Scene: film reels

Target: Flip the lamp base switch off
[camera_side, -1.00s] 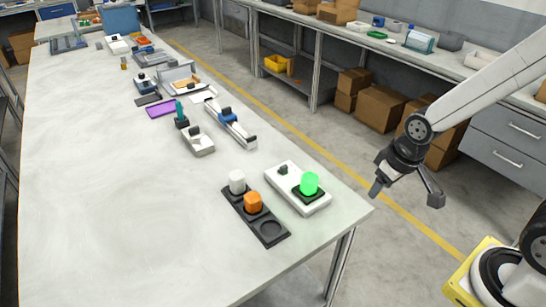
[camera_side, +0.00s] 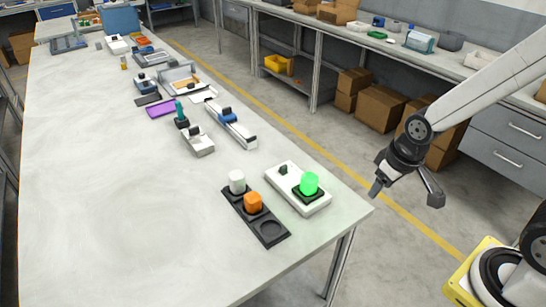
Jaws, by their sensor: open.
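The lamp base (camera_side: 313,205) is a white block near the right edge of the table. A lit green lamp (camera_side: 309,184) stands on its front part. A small dark switch (camera_side: 283,169) sits on its back left part; which way it is tipped is too small to tell. My gripper (camera_side: 408,196) is open and empty. It hangs to the right of the table edge, apart from the lamp base.
A black tray (camera_side: 283,236) beside the base holds a white piece (camera_side: 237,181) and an orange piece (camera_side: 252,202); its front round slot is empty. Several devices line the table's far right side. The table's left and middle are clear.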

